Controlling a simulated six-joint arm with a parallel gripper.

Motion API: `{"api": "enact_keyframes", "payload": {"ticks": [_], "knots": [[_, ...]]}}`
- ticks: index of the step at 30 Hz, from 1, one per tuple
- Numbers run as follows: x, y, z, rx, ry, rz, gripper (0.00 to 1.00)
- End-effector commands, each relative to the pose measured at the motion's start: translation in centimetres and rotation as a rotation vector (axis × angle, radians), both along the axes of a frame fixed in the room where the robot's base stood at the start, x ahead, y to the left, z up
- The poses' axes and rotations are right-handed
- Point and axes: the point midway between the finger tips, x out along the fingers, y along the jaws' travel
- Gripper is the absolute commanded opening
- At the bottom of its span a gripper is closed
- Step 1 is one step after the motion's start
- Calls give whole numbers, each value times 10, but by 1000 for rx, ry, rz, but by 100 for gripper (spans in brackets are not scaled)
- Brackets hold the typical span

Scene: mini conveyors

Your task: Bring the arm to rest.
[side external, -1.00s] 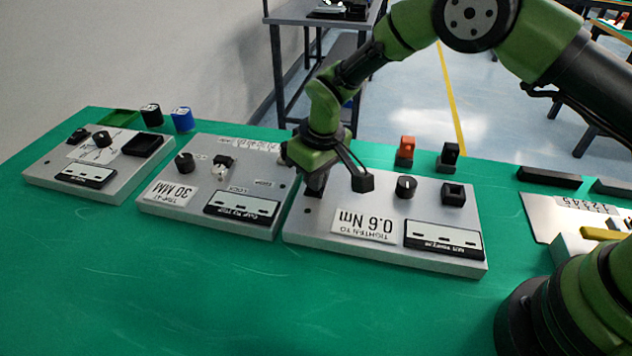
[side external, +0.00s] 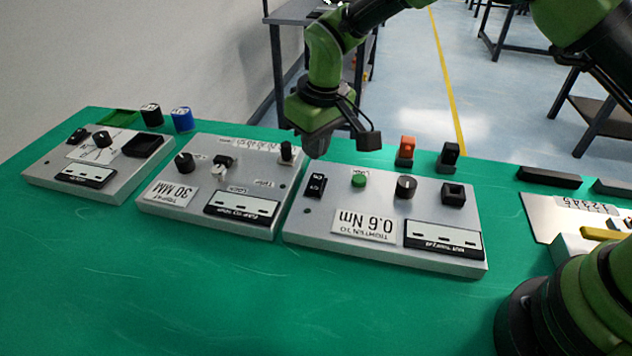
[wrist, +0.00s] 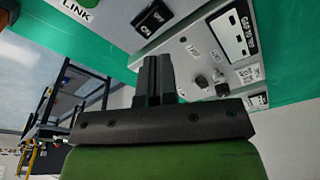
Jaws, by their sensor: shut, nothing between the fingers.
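My gripper (side external: 318,148) hangs in the air above the back left part of the right-hand grey panel (side external: 380,253). In the wrist view its two dark fingers (wrist: 155,80) are together with nothing between them. A black rocker switch (side external: 315,186) and a green button (side external: 358,181) show on that panel just below and in front of the gripper. The gripper is apart from the panels. The rocker switch also shows in the wrist view (wrist: 152,18), beyond the fingertips.
The middle panel (side external: 150,208) and left panel (side external: 40,172) stand on the green table (side external: 130,290). Black (side external: 151,115) and blue (side external: 182,119) cylinders stand behind them. An orange block (side external: 405,150) and a black block (side external: 448,156) stand behind the right-hand panel. The table front is clear.

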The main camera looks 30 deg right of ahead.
Motion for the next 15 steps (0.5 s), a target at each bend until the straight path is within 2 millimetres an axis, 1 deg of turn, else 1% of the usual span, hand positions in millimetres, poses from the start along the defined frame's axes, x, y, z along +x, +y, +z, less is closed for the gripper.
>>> {"api": "enact_keyframes", "payload": {"ticks": [12,14,15], "knots": [[0,0,1,0,0,0,0],[0,-1,4,2,-3,-3,0],[0,-2,8,5,-7,-9,0]]}}
